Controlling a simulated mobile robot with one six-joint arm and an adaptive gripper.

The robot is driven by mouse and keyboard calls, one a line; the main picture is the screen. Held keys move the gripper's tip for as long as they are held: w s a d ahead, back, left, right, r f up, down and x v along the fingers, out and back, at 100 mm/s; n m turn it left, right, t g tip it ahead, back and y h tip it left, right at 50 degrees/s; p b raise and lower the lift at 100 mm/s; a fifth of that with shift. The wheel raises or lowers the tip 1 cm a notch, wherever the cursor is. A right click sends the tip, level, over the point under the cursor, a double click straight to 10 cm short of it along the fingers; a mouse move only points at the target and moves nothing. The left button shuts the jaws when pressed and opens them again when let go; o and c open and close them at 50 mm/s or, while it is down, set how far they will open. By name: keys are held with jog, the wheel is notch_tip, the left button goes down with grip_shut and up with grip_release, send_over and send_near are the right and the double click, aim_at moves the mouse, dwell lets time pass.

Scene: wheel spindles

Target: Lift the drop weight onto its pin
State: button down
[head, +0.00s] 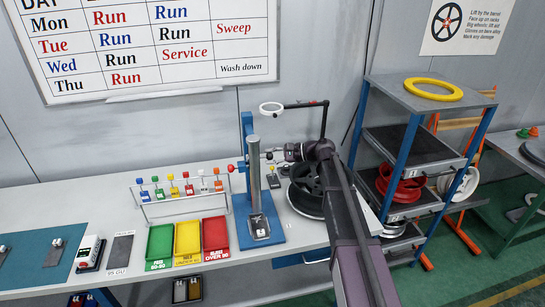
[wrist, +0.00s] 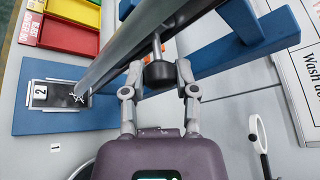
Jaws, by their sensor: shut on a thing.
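The drop tester has a blue base (head: 262,240), a blue post (head: 247,125) and an upright grey tube (head: 254,180); the tube also crosses the wrist view (wrist: 120,50). A dark knob (wrist: 158,74) on a short metal rod sticks out from the tube, apparently the drop weight's handle. My gripper (wrist: 158,80) is shut on this knob, one finger on each side. In the head view my gripper (head: 276,158) is at the tube's right side, about mid-height. A red-ended piece (head: 231,168) juts out left of the tube, possibly the pin. The weight's body is hidden.
A plate marked 2 (wrist: 40,92) lies at the tube's foot. Green, yellow and red trays (head: 187,237) and a rack of coloured-topped pieces stand left. A ring magnifier (head: 271,107) is close behind my arm.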

jog(key=shift+w+r, duration=0.1)
jog(key=shift+r, duration=0.1)
jog(key=shift+c, duration=1.9)
grip_release()
jog(key=shift+a+f, duration=0.1)
jog(key=shift+d, duration=0.2)
jog(key=shift+d+r, duration=0.2)
jog(key=p+v, duration=0.4)
jog(key=v, duration=1.1)
jog(key=shift+d+f, duration=0.1)
dwell(0.3)
